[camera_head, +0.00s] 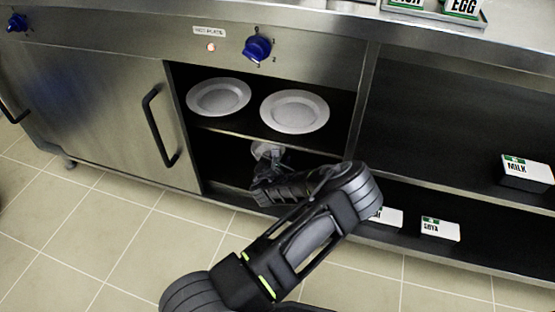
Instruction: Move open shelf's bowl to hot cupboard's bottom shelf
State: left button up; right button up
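The hot cupboard stands open at the centre, with its bottom shelf (217,172) below the shelf of plates. A pale grey bowl (266,150) is inside this lower compartment, partly hidden by my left gripper (268,163). My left arm reaches in from the lower left, and its gripper is right at the bowl, touching or very close to it. The fingers are small and dark, so I cannot tell whether they are closed on the rim. I cannot see whether the bowl rests on the shelf. My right gripper is not in view.
Two plates (218,97) (294,112) lie on the upper shelf above the bowl. A closed door with a black handle (160,125) is on the left. The open shelf at right holds a MILK box (526,173); a SOYA box (440,229) is lower.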

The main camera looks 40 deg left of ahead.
pick_arm(q)
jog(key=p+v, duration=0.1)
jog(key=v, duration=0.4)
jog(key=shift+w, duration=0.1)
jog(key=shift+s+d, duration=0.15)
jog(key=shift+s, duration=0.25)
